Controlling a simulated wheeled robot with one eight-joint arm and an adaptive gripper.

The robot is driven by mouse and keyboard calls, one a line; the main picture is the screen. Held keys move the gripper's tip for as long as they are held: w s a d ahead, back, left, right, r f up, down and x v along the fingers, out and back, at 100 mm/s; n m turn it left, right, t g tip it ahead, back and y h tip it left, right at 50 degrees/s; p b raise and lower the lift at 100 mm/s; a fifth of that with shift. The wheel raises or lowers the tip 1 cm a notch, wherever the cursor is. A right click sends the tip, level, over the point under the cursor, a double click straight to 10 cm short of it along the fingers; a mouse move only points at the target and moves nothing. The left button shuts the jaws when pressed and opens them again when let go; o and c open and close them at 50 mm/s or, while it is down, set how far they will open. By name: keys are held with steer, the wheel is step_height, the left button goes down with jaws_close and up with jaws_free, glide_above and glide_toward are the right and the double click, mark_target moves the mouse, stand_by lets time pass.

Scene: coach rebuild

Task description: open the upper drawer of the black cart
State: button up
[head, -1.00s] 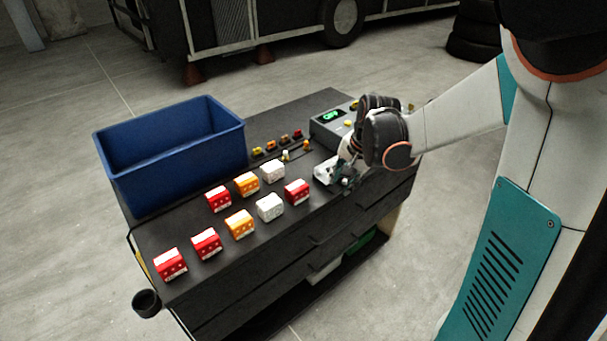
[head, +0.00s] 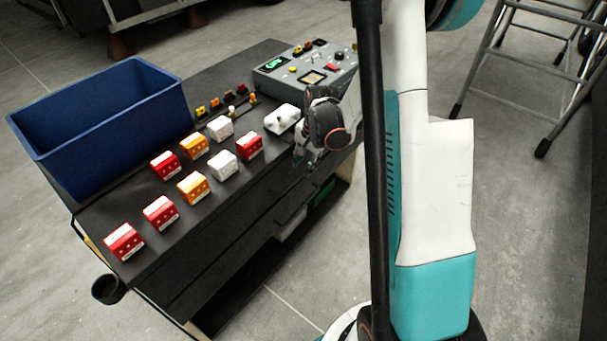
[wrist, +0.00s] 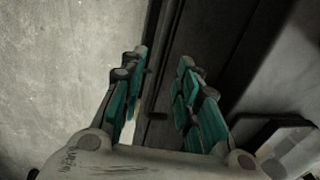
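The black cart (head: 105,205) stands left of centre in the head view. Its upper drawer front (head: 237,213) faces the lower right and looks shut. My gripper (head: 304,161) hangs at the far part of the cart's front edge, partly hidden by my wrist. In the wrist view my gripper (wrist: 158,95) is open, fingers pointing at the cart's dark front. A dark, narrow ridge (wrist: 156,118) shows between the fingers, perhaps the drawer handle. I cannot tell whether the fingers touch it.
On the cart top are a blue bin (head: 110,125), several red, orange and white blocks (head: 193,187) and a grey control box (head: 310,78). A cup holder (head: 108,289) juts from the near corner. A metal stepladder (head: 520,75) stands at right.

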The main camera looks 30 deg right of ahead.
mark_target(303, 174)
steer(key=shift+w+a+f+b, duration=0.1)
steer(key=shift+f+b, duration=0.1)
steer(key=shift+f, duration=0.45)
steer(key=shift+w+d+f+b, duration=0.1)
steer(key=shift+w+f+b, duration=0.1)
steer(key=shift+f, duration=0.5)
steer(key=shift+w+a+f+b, duration=0.1)
steer(key=shift+f+b, duration=0.1)
steer(key=shift+f, duration=0.45)
steer(key=shift+c, duration=0.2)
jaws_close()
